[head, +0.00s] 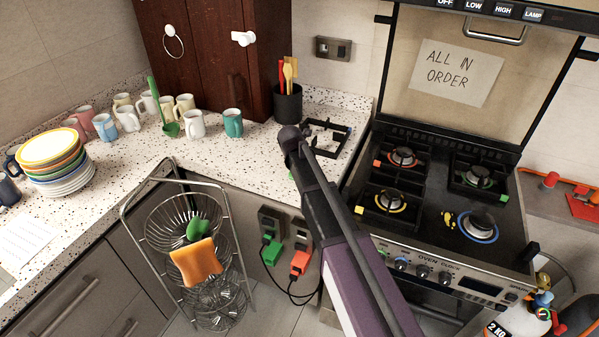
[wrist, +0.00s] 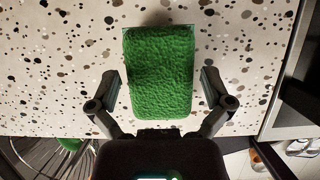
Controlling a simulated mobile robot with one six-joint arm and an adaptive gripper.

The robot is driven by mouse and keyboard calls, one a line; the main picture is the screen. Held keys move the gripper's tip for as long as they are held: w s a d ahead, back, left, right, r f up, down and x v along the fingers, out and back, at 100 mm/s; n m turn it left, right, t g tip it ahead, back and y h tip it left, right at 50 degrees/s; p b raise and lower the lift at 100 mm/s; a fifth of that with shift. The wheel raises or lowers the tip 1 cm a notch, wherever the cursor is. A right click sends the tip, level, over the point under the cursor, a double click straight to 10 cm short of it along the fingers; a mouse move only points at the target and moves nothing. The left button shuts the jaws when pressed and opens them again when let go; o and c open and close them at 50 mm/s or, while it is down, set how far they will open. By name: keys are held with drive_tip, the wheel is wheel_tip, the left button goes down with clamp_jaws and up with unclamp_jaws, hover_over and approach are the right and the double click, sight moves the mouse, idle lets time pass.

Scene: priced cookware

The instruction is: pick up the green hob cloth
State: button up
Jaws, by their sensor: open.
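The green hob cloth (wrist: 160,72) is a thick, fuzzy rectangle lying on the speckled counter in the wrist view. It is upright in the picture, with its near end close to my palm. My gripper (wrist: 160,86) is open, one finger on each side of the cloth's nearer part, with a narrow gap showing on both sides. I cannot tell the height of the fingertips above the counter. In the head view my arm hides the cloth almost wholly; only a small green sliver (head: 291,175) shows beside the arm, perhaps its edge.
The hob (head: 440,195) stands to the right of the counter (head: 120,165). A black pan support (head: 326,137) and a utensil pot (head: 287,103) stand behind my arm. A wire basket rack (head: 180,240) is at front left. Mugs and stacked plates (head: 62,182) are farther left.

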drive_tip(key=c, duration=0.7)
drive_tip(key=shift+r, duration=0.15)
wheel_tip(320, 180, up, 3)
drive_tip(key=p, duration=0.3)
drive_tip(key=s, duration=0.5)
drive_tip(key=s+d+r+p, duration=0.1)
drive_tip(key=s, duration=0.4)
drive_tip(key=s+d+p, duration=0.1)
drive_tip(key=s, duration=0.5)
drive_tip(key=shift+r, duration=0.35)
drive_tip(key=shift+w, duration=0.1)
drive_tip(key=o, duration=0.3)
drive_tip(key=c, duration=0.4)
